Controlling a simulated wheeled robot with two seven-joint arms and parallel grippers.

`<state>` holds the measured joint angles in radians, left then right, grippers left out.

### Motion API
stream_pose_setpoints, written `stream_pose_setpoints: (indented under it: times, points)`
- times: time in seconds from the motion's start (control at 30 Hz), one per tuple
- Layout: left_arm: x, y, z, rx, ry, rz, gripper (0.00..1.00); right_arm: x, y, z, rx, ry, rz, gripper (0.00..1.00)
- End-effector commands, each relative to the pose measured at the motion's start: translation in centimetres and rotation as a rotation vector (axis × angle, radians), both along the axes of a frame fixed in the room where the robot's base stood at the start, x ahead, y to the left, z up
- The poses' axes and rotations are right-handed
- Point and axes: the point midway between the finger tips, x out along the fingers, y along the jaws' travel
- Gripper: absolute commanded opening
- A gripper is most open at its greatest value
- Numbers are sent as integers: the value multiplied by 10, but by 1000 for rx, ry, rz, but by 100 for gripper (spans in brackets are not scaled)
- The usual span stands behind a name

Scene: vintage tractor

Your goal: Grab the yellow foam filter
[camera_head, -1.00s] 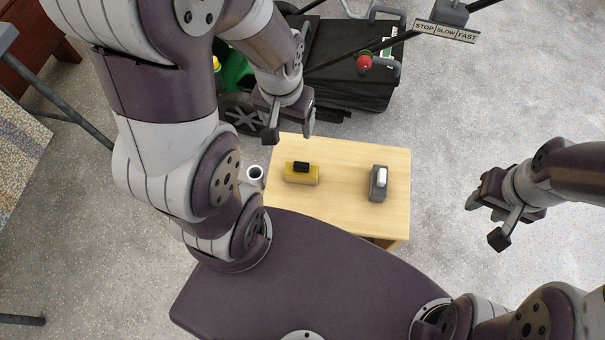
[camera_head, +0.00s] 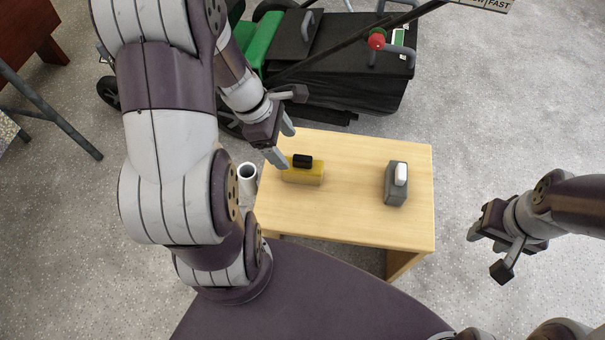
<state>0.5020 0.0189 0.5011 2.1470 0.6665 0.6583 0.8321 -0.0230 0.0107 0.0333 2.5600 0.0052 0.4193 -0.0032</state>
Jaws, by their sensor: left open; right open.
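The yellow foam filter (camera_head: 305,176) is a yellow block with a black piece on its top. It lies on the left part of the light wooden table (camera_head: 350,215). My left gripper (camera_head: 283,148) is open and empty, just behind and to the left of the filter, with one finger close to the filter's left end. I cannot tell whether that finger touches it. My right gripper (camera_head: 486,252) is open and empty, off to the right of the table over the floor.
A grey block with a white top (camera_head: 395,184) stands on the table's right part. A white cup-like cylinder (camera_head: 247,177) is beside the table's left edge. A green and black mower (camera_head: 335,65) with a red knob stands behind the table. The table's middle is clear.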

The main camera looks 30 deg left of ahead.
Motion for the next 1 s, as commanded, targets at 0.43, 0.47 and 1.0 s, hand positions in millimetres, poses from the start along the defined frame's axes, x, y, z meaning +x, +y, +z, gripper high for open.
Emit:
stream_pose_setpoints:
  times: [0.43, 0.47, 1.0]
  points:
    - [15, -20, -69, 1, 0, -6, 77, 0, 0, -61, 0, 0, 0, 43]
    - [15, -23, -73, 2, 1, -8, 77, 0, 0, -65, 0, 0, 0, 43]
    - [16, -27, -75, 3, -1, -5, 16, 0, 0, -64, 0, 0, 0, 43]
